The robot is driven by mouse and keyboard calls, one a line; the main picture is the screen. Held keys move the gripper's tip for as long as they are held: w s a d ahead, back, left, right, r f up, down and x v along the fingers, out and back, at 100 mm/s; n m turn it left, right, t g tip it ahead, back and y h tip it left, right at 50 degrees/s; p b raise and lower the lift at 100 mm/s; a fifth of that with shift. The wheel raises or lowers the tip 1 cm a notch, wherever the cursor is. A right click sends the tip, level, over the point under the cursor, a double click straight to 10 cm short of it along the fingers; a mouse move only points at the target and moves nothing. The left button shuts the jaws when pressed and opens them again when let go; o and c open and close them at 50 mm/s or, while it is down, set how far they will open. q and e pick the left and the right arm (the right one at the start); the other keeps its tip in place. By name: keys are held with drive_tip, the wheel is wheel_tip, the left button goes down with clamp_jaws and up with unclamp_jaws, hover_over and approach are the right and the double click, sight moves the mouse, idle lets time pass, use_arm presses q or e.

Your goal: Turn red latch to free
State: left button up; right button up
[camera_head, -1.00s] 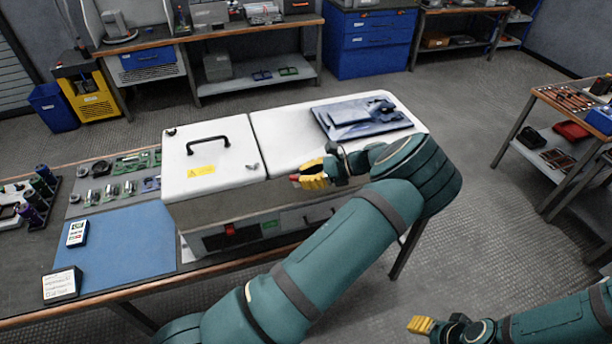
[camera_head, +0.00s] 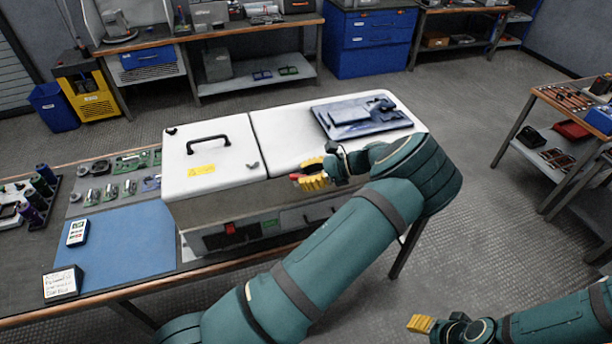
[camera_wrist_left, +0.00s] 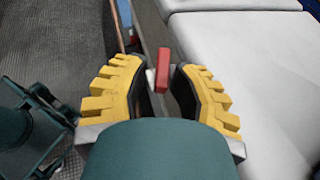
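The red latch (camera_head: 296,177) shows as a small red piece at the front upper edge of the white-lidded cabinet (camera_head: 285,140) in the head view. In the left wrist view the red latch (camera_wrist_left: 163,70) stands between the two yellow fingertips. My left gripper (camera_head: 311,174) is open around it in the left wrist view (camera_wrist_left: 161,78), with a gap between the fingers; I cannot tell whether either finger touches it. The latch's base is partly hidden. My right gripper (camera_head: 420,324) is at the lower right, away from the cabinet; its opening is unclear.
A blue folded item (camera_head: 360,118) lies on the right lid. The left lid has a black handle (camera_head: 208,142). A red switch (camera_head: 230,229) is on the cabinet's lower front. A blue mat (camera_head: 125,240) lies to the left.

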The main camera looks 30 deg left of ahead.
use_arm(q)
drive_tip(key=shift+w+r, duration=0.15)
drive_tip(key=v, duration=0.7)
drive_tip(key=shift+d, duration=0.45)
